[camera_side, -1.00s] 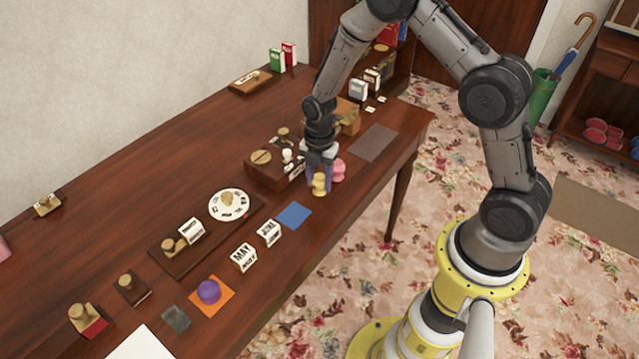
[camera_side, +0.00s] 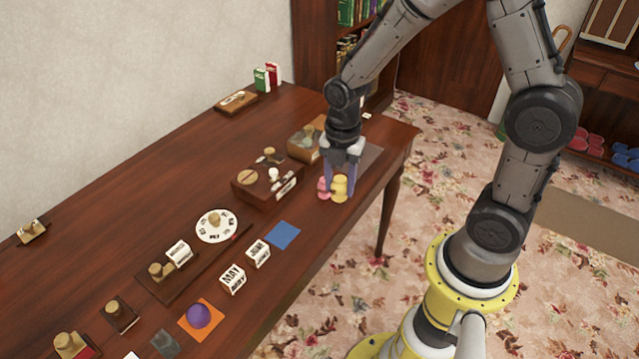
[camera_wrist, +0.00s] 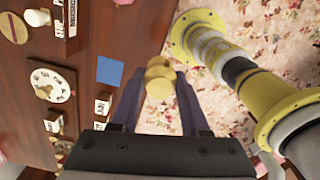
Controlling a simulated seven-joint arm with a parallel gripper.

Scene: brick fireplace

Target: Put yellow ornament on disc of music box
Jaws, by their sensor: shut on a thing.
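The yellow ornament (camera_side: 339,187) is a small rounded piece. My gripper (camera_side: 341,182) is shut on it near the table's front edge, right of the music box. In the wrist view the yellow ornament (camera_wrist: 158,80) sits between the fingertips (camera_wrist: 158,76), with carpet behind it. I cannot tell whether it touches the table. The music box (camera_side: 262,196) is a dark wooden box with a pale round disc (camera_side: 251,177), a white knob and lettering on its front. The disc (camera_wrist: 13,27) shows at the wrist view's top left, with no ornament visible on it.
A pink ornament (camera_side: 323,189) stands close left of the yellow one. A lighter wooden box (camera_side: 304,142) is behind my gripper. A blue square (camera_side: 283,235), white month blocks (camera_side: 233,279) and a white dial (camera_side: 217,226) lie nearer the camera.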

